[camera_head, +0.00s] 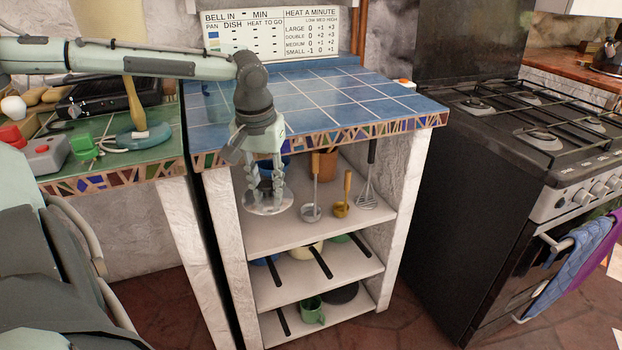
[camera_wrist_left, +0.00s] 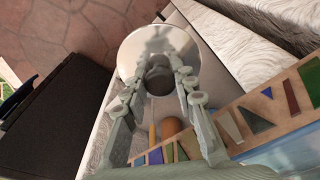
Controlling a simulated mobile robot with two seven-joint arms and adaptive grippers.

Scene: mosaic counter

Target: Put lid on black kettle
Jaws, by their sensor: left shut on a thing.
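My left gripper (camera_head: 265,187) hangs in front of the shelf unit under the blue tiled counter, pointing down. It is shut on the dark knob of a round, shiny lid (camera_head: 268,205). In the left wrist view the lid (camera_wrist_left: 134,52) lies beyond the fingertips (camera_wrist_left: 158,85), with the knob between them. A dark pot-like object (camera_head: 608,57), perhaps the black kettle, is cut off by the right edge on a wooden counter; its opening cannot be made out. My right gripper is not in view.
The blue tiled counter (camera_head: 300,100) is mostly clear above the gripper. A black stove (camera_head: 480,190) stands at right. A green counter (camera_head: 110,172) with clutter is at left.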

